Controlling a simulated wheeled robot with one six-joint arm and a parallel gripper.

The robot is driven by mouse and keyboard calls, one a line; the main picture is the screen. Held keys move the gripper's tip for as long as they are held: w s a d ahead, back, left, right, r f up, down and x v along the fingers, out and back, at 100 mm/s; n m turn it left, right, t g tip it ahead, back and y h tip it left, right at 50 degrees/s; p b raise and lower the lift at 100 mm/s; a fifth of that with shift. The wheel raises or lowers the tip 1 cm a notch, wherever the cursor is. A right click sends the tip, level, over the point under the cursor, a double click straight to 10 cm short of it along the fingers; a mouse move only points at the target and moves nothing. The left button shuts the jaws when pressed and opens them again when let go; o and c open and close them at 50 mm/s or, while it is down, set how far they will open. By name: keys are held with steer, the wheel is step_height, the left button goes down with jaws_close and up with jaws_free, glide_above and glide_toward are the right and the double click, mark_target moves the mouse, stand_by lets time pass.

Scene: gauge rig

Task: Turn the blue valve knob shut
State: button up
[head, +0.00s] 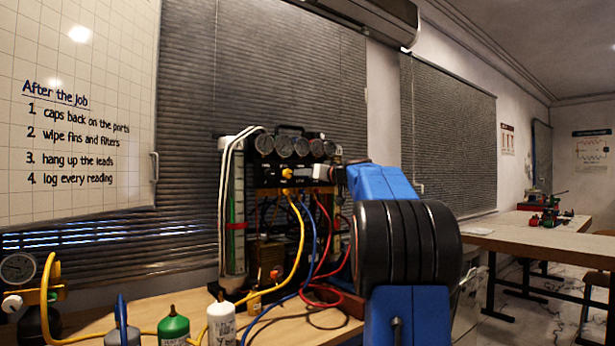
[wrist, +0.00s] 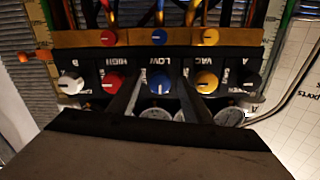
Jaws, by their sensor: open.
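The gauge rig (head: 262,172) stands on the wooden bench in the head view. In the wrist view, a blue knob (wrist: 160,78) with a pale pointer mark sits on the dark panel by the label LOW. A second blue knob (wrist: 159,36) sits on the brass-coloured bar above it. My gripper (wrist: 157,88) is open, with one dark finger on each side of the blue knob on the panel. I cannot tell whether the fingers touch it. In the head view I cannot make out the blue knobs, and my arm covers the rig's right side.
A red knob (wrist: 113,83) and a yellow knob (wrist: 206,82) flank the fingers closely, with a black knob (wrist: 248,83) and a white knob (wrist: 70,84) farther out. Coloured hoses cross the bench. A white bottle (head: 221,322) and a green bottle (head: 173,328) stand in front.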

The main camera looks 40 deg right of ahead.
steer(key=c, duration=1.1)
steer(key=shift+o, duration=0.2)
steer(key=shift+m, duration=0.4)
steer(key=shift+a+m, duration=0.1)
steer(key=shift+m, duration=8.4)
